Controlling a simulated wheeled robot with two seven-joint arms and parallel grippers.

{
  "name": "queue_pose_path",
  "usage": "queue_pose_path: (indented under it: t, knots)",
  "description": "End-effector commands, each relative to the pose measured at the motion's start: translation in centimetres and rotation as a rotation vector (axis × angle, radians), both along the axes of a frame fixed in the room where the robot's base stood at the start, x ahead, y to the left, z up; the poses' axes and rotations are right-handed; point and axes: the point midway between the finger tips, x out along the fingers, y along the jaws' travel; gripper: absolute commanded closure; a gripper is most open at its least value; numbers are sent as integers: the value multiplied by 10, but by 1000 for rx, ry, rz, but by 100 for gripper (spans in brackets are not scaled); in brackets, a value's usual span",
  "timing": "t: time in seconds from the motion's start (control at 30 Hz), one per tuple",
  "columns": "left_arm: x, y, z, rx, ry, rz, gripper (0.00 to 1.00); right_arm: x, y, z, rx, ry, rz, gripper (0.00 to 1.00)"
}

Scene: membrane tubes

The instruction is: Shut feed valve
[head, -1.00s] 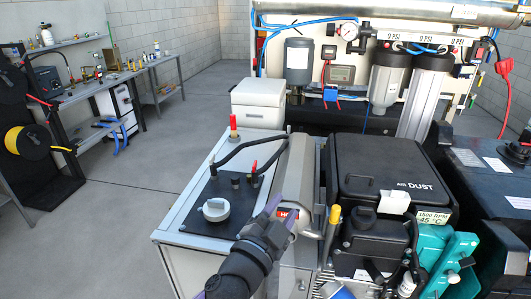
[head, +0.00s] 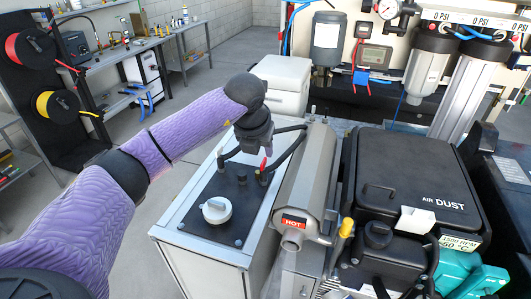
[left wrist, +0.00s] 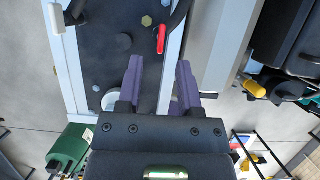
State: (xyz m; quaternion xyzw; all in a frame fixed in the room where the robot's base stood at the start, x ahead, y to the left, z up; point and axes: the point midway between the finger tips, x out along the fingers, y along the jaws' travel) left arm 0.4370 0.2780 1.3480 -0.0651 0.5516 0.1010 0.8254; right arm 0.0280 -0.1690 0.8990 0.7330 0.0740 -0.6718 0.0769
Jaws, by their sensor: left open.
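A dark panel (head: 206,205) tops a white-sided box, with a round white knob (head: 217,209) and black hose fittings on it. A small red lever (head: 263,165) stands by the hose fittings; I cannot tell which fitting is the feed valve. My left gripper (head: 257,150) is above the panel's far part, close to the red lever in the picture. In the left wrist view its two purple fingers (left wrist: 160,68) are apart with nothing between them. The red lever (left wrist: 161,39) shows beyond the fingertips, and the white knob (left wrist: 113,99) is partly hidden behind the gripper. My right gripper is out of view.
A grey cylinder marked HOT (head: 305,185) stands just right of the panel. A black AIR DUST case (head: 410,170) is further right. Black hoses (head: 284,153) arch over the panel's far end. A white lidded bin (head: 282,82) stands behind.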

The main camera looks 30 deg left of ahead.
Motion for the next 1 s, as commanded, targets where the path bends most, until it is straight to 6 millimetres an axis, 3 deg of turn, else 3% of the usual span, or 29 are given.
queue_pose_path:
  t: [0.23,0.53,0.77,1.0]
  knots:
    - [17,3,-40,-3,0,-2,54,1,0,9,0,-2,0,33]
    - [19,3,-46,-2,-2,-4,54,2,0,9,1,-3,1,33]
    - [19,3,-46,-3,-2,-5,100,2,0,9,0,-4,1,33]
    - [19,3,-46,-3,-2,-5,100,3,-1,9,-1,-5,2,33]
